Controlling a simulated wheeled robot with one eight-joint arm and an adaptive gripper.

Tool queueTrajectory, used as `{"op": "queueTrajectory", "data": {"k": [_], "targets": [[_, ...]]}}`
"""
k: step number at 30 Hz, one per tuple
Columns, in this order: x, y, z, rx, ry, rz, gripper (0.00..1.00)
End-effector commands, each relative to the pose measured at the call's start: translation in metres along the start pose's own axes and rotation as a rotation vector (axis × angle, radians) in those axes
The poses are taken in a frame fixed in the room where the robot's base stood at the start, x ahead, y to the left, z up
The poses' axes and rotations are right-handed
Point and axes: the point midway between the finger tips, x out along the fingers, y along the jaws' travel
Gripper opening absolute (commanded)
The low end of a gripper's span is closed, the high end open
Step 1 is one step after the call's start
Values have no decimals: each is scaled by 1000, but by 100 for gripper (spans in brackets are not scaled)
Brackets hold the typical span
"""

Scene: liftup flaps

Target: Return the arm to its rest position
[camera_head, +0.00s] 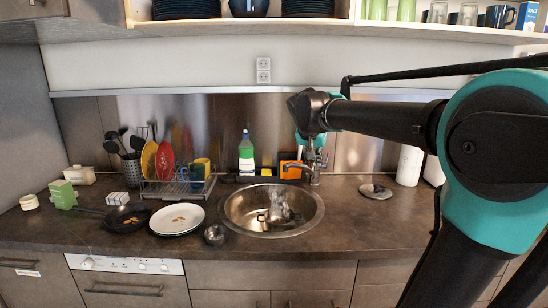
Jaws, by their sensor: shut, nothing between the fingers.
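My arm (375,118) reaches in from the right edge, with a large teal joint (500,150) close to the camera. It extends left across the picture to a dark wrist (308,110) in front of the backsplash. My gripper (311,150) appears below the wrist, pointing down over the back of the sink near the tap. It is small and partly hidden by the wrist. It looks shut and empty. I cannot tell its exact clearance from the tap (316,172).
An open shelf (330,24) with plates, glasses and mugs runs above the arm. The counter (350,215) holds a sink (232,215), a dish rack (180,185), a green-labelled bottle (246,155), a pan (127,218) and plates (177,219). The counter right of the sink is mostly clear.

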Motion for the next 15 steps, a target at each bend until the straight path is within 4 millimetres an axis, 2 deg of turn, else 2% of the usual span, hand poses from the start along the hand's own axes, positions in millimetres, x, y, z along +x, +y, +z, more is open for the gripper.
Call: {"op": "queueTrajectory", "data": {"k": [5,8,11,14,15], "targets": [[28,23,43,-43,-46,-12,0],[47,39,76,-77,-78,-25,0],[68,60,122,-120,-118,-47,0],[90,85,181,-175,-161,-83,0],[97,94,206,-198,-177,-100,0]]}}
